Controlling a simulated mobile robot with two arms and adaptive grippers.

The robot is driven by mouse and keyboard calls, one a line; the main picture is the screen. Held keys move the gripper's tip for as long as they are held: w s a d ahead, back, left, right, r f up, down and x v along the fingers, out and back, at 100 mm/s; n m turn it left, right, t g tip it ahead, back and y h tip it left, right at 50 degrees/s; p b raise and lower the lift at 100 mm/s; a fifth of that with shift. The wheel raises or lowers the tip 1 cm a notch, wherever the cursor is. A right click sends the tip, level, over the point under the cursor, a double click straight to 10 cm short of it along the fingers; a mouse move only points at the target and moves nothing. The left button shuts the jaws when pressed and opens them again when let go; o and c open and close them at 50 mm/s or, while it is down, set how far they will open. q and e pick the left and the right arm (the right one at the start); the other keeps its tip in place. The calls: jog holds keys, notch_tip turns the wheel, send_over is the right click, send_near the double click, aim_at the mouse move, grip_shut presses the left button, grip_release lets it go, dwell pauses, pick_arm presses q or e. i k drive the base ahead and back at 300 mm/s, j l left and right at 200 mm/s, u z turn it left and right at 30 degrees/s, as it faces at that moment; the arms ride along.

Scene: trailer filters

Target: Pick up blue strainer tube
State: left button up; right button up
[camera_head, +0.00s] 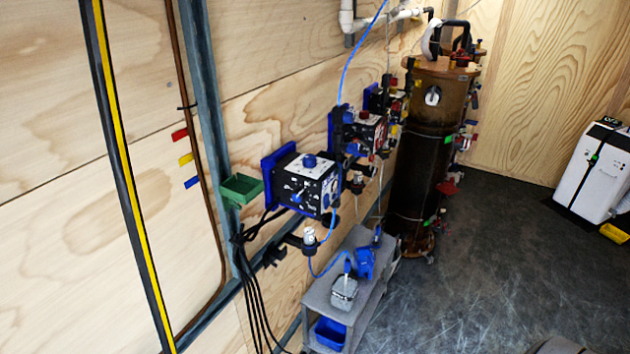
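A thin blue tube (349,68) comes down from the top of the view to the wall-mounted units. A lower blue tube (328,266) curves from a small clear-and-black fitting (309,238) under the nearest unit to the grey cart. A blue object (365,263) stands on the cart beside a grey-white container (344,290). I cannot tell which blue part is the strainer. Neither of my grippers can be made out in this view.
The grey cart (318,297) stands by the wooden wall, with a blue bin (330,333) on its lower shelf. A tall dark cylinder (418,165) stands behind it. A white case (592,172) is at the far right.

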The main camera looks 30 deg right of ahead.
aim_at(348, 264)
jog(key=z, duration=1.3)
